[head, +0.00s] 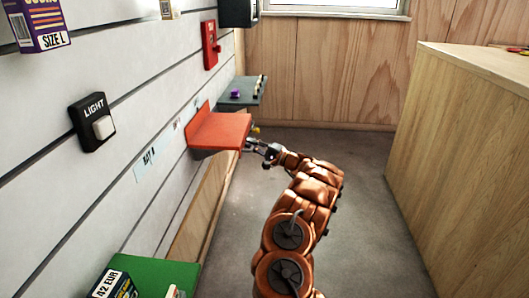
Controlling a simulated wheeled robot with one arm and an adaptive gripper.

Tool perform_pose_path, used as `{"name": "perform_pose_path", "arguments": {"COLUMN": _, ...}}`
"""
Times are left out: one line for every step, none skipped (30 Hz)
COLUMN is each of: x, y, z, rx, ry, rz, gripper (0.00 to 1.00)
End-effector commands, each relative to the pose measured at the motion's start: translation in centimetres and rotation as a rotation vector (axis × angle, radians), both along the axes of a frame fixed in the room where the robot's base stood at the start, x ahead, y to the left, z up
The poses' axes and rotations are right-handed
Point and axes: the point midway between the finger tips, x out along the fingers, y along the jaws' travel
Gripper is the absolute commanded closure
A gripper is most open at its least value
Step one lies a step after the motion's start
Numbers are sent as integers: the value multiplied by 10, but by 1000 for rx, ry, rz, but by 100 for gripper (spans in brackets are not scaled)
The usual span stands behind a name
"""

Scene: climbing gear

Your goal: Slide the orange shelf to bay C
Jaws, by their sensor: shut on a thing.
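The orange shelf (220,130) juts out from the slotted wall in the middle of the head view, with a raised back plate against the wall. My gripper (253,144) is shut on the shelf's right-hand front edge; the fingertips are small and partly hidden there. A pale label reading "BAY B" (149,158) is on the wall to the left of and nearer than the shelf. Smaller labels sit on the wall close to the shelf's back plate, too small to read.
A grey-green shelf (240,92) with small items is just beyond the orange one. A green shelf (155,272) with boxes is near at lower left. A light switch (94,122) and a red wall box (210,45) are on the wall. A wooden counter (460,140) stands right; floor between is clear.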

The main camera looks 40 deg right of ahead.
Motion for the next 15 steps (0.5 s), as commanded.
{"name": "perform_pose_path", "arguments": {"x": 3, "y": 0, "z": -3, "rx": -1, "ry": 2, "rz": 0, "gripper": 100}}
{"name": "perform_pose_path", "arguments": {"x": 5, "y": 1, "z": -3, "rx": -1, "ry": 2, "rz": 2, "gripper": 100}}
{"name": "perform_pose_path", "arguments": {"x": 6, "y": 2, "z": -2, "rx": 0, "ry": 2, "rz": 4, "gripper": 100}}
{"name": "perform_pose_path", "arguments": {"x": 7, "y": 2, "z": -1, "rx": 1, "ry": 1, "rz": 5, "gripper": 100}}
{"name": "perform_pose_path", "arguments": {"x": 7, "y": 2, "z": -1, "rx": 1, "ry": 1, "rz": 6, "gripper": 100}}
{"name": "perform_pose_path", "arguments": {"x": 7, "y": 2, "z": -1, "rx": 1, "ry": 1, "rz": 6, "gripper": 100}}
{"name": "perform_pose_path", "arguments": {"x": 7, "y": 2, "z": 0, "rx": 1, "ry": 1, "rz": 6, "gripper": 100}}
{"name": "perform_pose_path", "arguments": {"x": 7, "y": 3, "z": -1, "rx": 2, "ry": 1, "rz": 6, "gripper": 100}}
{"name": "perform_pose_path", "arguments": {"x": 7, "y": 2, "z": 0, "rx": 1, "ry": 1, "rz": 6, "gripper": 100}}
{"name": "perform_pose_path", "arguments": {"x": 7, "y": 2, "z": 0, "rx": 2, "ry": 1, "rz": 6, "gripper": 100}}
{"name": "perform_pose_path", "arguments": {"x": 7, "y": 2, "z": 0, "rx": 1, "ry": 1, "rz": 6, "gripper": 100}}
{"name": "perform_pose_path", "arguments": {"x": 7, "y": 2, "z": 0, "rx": 1, "ry": 1, "rz": 6, "gripper": 100}}
{"name": "perform_pose_path", "arguments": {"x": 7, "y": 2, "z": 0, "rx": 1, "ry": 1, "rz": 6, "gripper": 88}}
{"name": "perform_pose_path", "arguments": {"x": 7, "y": 2, "z": 0, "rx": 1, "ry": 1, "rz": 6, "gripper": 85}}
{"name": "perform_pose_path", "arguments": {"x": 7, "y": 2, "z": 0, "rx": 1, "ry": 1, "rz": 6, "gripper": 81}}
